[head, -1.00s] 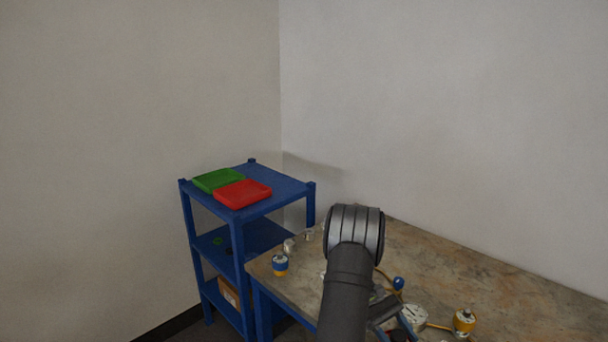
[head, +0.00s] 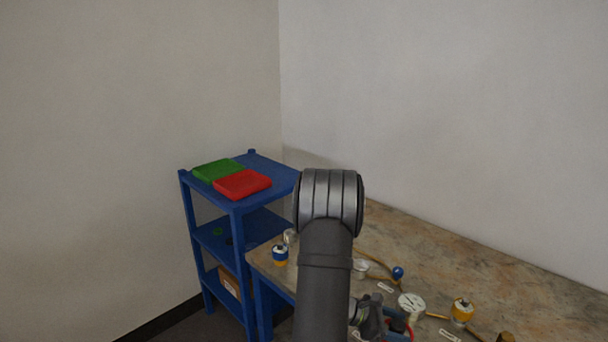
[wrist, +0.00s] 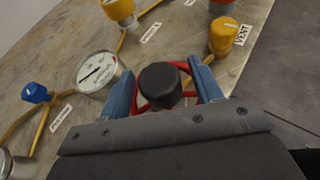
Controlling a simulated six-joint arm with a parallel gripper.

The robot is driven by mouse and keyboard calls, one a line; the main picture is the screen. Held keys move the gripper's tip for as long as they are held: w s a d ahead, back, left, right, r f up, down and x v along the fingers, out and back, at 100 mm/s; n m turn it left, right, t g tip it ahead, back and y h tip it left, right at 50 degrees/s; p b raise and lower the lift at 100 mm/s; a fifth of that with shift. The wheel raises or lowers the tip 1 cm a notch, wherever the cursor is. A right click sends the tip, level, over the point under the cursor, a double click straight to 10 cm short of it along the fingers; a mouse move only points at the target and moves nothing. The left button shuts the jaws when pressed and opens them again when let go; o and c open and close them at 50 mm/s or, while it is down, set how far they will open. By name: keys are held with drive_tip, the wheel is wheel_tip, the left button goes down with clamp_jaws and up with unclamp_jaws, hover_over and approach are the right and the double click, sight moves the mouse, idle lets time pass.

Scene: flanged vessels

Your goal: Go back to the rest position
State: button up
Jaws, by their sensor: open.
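My gripper (wrist: 160,68) shows in the wrist view as two blue fingers spread apart. A black round knob (wrist: 159,84) with a red wheel-like frame (wrist: 183,68) around it appears between the fingers. I see no finger closed on it, and cannot tell how far below the fingers it is. In the head view my gripper (head: 372,318) is low over the table, partly hidden by my arm, with a bit of red beside it.
The stone-topped table (head: 470,260) carries a white gauge (head: 411,306), yellow-capped fittings (head: 461,311), a blue knob (head: 397,272) and a blue-and-yellow fitting (head: 280,254). A blue shelf (head: 262,165) at left holds green (head: 218,171) and red (head: 242,184) trays. Walls stand behind.

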drive_tip(key=shift+n+t, duration=0.4)
drive_tip(key=v, duration=1.7)
drive_tip(key=shift+a, duration=0.25)
